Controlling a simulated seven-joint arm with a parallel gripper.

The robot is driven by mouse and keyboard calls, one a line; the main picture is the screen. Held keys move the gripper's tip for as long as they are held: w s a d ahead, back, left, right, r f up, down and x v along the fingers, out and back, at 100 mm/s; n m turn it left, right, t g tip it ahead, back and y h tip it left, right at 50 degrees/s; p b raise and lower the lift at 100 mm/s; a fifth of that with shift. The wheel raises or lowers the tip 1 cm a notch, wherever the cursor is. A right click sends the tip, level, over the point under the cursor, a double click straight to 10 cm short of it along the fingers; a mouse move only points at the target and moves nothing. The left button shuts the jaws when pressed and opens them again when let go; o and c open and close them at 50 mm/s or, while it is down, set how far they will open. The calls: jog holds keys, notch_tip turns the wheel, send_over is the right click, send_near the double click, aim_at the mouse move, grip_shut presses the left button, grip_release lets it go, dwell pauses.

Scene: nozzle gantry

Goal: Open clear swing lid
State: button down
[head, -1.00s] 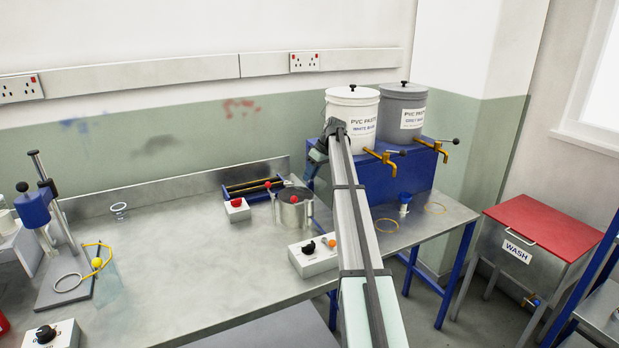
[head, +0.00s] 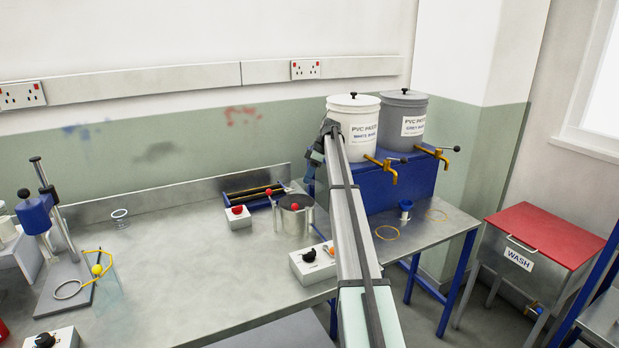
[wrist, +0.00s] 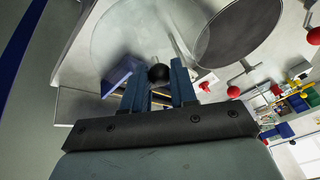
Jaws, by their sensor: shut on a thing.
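The clear lid (wrist: 125,35) shows in the wrist view as a large, faint, see-through disc at the top middle. A black ball knob (wrist: 158,76) shows at its near edge. My gripper (wrist: 158,70) has its two blue fingers on either side of this knob and is shut on it.
White (head: 352,125) and grey (head: 403,122) paste buckets stand on a blue stand behind. The bench middle is clear.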

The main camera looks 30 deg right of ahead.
jog(key=c, duration=1.2)
grip_release()
jog(key=v, duration=1.3)
jog(key=shift+d+r, duration=0.1)
jog(key=shift+r, duration=0.25)
